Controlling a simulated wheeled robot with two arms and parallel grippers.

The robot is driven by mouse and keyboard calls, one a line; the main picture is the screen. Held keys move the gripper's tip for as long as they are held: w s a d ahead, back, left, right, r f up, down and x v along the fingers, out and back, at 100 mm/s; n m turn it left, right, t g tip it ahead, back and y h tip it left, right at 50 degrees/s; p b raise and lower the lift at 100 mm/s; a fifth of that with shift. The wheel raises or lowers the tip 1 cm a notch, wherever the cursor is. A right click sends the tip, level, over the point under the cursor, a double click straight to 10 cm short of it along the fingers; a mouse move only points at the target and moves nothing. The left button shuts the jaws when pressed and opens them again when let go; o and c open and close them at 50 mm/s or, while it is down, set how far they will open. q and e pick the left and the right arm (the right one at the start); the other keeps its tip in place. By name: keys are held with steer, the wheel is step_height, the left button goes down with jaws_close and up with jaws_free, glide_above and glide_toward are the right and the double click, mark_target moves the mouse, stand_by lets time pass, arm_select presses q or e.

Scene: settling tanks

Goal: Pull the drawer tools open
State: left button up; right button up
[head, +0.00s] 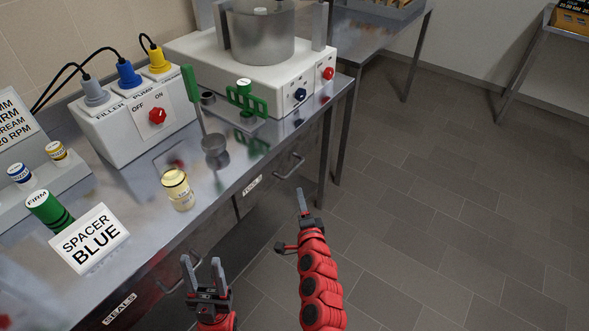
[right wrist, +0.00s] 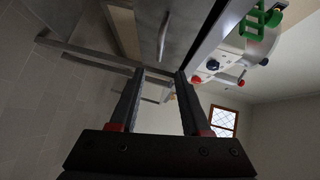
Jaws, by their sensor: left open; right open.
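The tools drawer (head: 262,198) is in the front of the steel bench, under the top's edge, and looks flush and shut. Its label reads TOOLS, and its bar handle (head: 290,166) is right of the label. The handle also shows in the right wrist view (right wrist: 163,36), beyond the fingertips. My right gripper (head: 301,192) is in front of the drawer, apart from the handle; in the right wrist view its fingers (right wrist: 160,74) are open with nothing between them. My left gripper (head: 203,262) is open and empty in front of the bench, further left.
A seals drawer (head: 150,290) is at the lower left. On the bench top are a yellow-labelled jar (head: 177,189), a SPACER BLUE sign (head: 90,239), a switch box (head: 137,121) and a white machine (head: 270,75). The tiled floor (head: 440,200) at right is clear.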

mark_target(294, 169)
steer(key=x, duration=0.6)
steer(key=p+x, duration=0.1)
steer(key=x, duration=0.5)
steer(key=shift+w+d+r, duration=0.1)
steer(key=shift+w+d, duration=0.1)
steer(key=shift+w, duration=0.05)
steer(key=shift+x, duration=1)
steer(key=shift+w+a, duration=0.1)
steer(key=shift+w, duration=0.35)
jaws_close()
